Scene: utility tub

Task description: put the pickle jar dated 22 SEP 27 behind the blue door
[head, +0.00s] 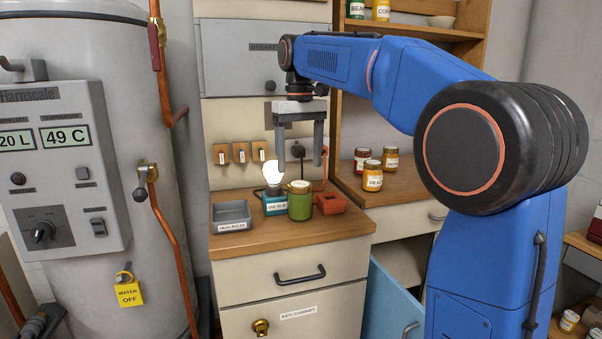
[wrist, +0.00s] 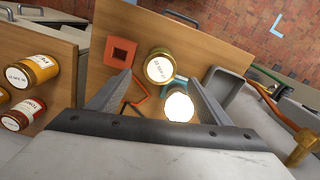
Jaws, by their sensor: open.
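A green jar (head: 300,207) with a gold lid stands upright on the wooden counter. In the wrist view its lid (wrist: 160,67) carries a white round label with small print that I cannot read for certain. My gripper (head: 300,162) points down above the jar, open and empty, with its fingertips apart from the lid. The blue door (head: 394,298) is low at the right of the drawer unit and stands swung open. My arm hides part of it and the space behind it.
A teal box (head: 275,203) with a glowing bulb stands close left of the jar, and an orange square block (head: 331,204) close right. A grey tray (head: 232,215) is farther left. Several jars, one a peach jar (head: 373,176), stand on the right-hand shelf.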

